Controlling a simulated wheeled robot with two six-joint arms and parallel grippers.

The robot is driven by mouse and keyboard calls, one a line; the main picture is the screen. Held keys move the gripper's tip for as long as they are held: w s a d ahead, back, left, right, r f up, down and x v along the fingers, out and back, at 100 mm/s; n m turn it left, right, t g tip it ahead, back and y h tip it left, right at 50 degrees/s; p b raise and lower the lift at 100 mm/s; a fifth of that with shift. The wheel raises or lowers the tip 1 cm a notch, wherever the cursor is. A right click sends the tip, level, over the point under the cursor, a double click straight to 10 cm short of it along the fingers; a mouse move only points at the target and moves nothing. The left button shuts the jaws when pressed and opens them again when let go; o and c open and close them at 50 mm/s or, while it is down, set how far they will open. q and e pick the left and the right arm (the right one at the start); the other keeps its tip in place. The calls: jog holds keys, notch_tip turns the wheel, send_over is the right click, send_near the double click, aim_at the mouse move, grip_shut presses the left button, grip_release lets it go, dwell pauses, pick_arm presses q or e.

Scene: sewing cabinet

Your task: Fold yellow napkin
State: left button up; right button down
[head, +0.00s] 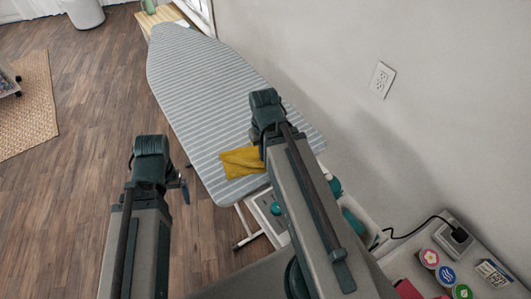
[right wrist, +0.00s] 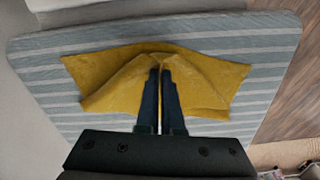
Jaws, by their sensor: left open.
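The yellow napkin (head: 240,162) lies on the striped ironing board, near its close end. In the head view my right arm covers its right part and hides my right gripper. In the right wrist view the napkin (right wrist: 205,85) is spread wide, with its near middle edge drawn up into a peak at the fingertips. My right gripper (right wrist: 160,72) has its fingers together on that peak, shut on the cloth. My left gripper (head: 185,190) is open, off to the left of the board over the floor, apart from the napkin; only a small part of it shows.
The ironing board (head: 205,85) is bare beyond the napkin. A white wall with an outlet (head: 382,79) runs along its right. A white cart (head: 262,212) stands below the near end. A shelf with round colored items (head: 447,273) is at the lower right.

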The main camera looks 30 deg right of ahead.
grip_release()
dwell(0.8)
pick_arm(q)
jog(key=shift+s, duration=0.1)
pick_arm(e)
jog(key=shift+f, duration=0.1)
